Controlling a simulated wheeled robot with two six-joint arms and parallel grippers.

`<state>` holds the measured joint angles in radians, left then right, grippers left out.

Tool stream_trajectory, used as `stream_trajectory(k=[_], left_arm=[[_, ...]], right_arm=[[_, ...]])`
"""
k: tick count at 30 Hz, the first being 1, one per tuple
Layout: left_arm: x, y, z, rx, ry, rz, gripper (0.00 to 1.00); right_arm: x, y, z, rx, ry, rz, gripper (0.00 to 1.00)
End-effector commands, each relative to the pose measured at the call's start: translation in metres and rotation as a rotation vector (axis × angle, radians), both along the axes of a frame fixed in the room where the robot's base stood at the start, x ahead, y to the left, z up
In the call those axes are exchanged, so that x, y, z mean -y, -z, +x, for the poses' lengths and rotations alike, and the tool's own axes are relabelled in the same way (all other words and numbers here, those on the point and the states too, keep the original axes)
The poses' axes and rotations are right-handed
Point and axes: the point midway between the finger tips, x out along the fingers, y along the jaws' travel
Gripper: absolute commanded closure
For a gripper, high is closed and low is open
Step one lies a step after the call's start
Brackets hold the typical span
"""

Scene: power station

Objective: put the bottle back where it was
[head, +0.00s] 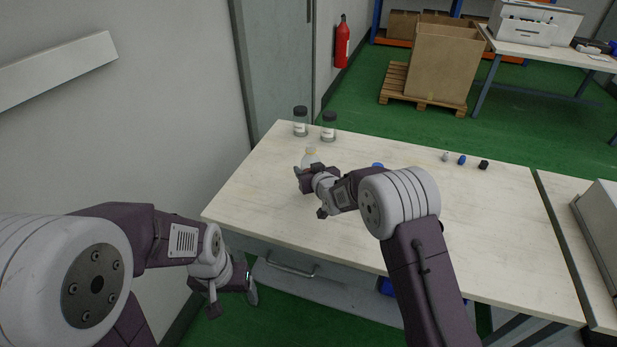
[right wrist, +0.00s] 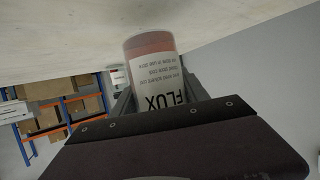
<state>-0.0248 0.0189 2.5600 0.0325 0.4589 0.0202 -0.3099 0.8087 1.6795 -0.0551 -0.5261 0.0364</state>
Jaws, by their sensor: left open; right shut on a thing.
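A clear bottle with a pale cap (head: 311,155) is held in my right gripper (head: 307,172) over the left part of the table. In the right wrist view the bottle (right wrist: 155,75) shows a white label reading "FLUX" and reddish contents. The right gripper is shut around its sides. The bottle's base is close to the table surface; I cannot tell whether it touches. My left gripper (head: 250,287) is open and empty, low beside the table's front left edge.
Two dark-capped jars (head: 300,122) (head: 329,127) stand at the table's (head: 270,195) back left corner. Several small items (head: 462,160) lie at the back right. A blue object (head: 377,165) is partly hidden behind my right arm. The table's front left is clear.

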Motion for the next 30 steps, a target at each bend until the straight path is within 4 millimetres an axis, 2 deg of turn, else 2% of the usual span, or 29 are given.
stream_trajectory(k=[1, 4, 16, 17, 18, 19, 26, 30], left_arm=[[0.0, 0.003, 0.0, 0.0, 0.0, 0.0, 0.26], [0.0, 0.006, 0.0, 0.0, 0.0, 0.0, 0.26], [0.0, 0.01, 0.0, 0.0, 0.0, 0.0, 0.26], [0.0, 0.009, 0.0, 0.0, 0.0, 0.0, 0.26], [0.0, 0.008, 0.0, 0.0, 0.0, 0.0, 0.26], [0.0, 0.008, 0.0, 0.0, 0.0, 0.0, 0.26], [0.0, 0.008, 0.0, 0.0, 0.0, 0.0, 0.26], [0.0, 0.002, 0.0, 0.0, 0.0, 0.0, 0.26]], right_arm=[[0.0, 0.012, 0.0, -0.003, 0.0, -0.001, 0.97], [0.0, 0.028, 0.0, -0.001, 0.0, 0.0, 0.97], [0.0, 0.034, 0.0, 0.001, 0.0, 0.0, 0.97], [0.0, 0.032, 0.0, 0.0, 0.0, 0.0, 0.39], [0.0, 0.032, 0.0, -0.001, 0.0, 0.0, 0.28], [0.0, 0.032, 0.0, -0.001, 0.0, 0.0, 0.26], [0.0, 0.032, 0.0, -0.001, 0.0, 0.0, 0.26], [0.001, 0.025, -0.001, 0.0, 0.0, 0.0, 0.26]])
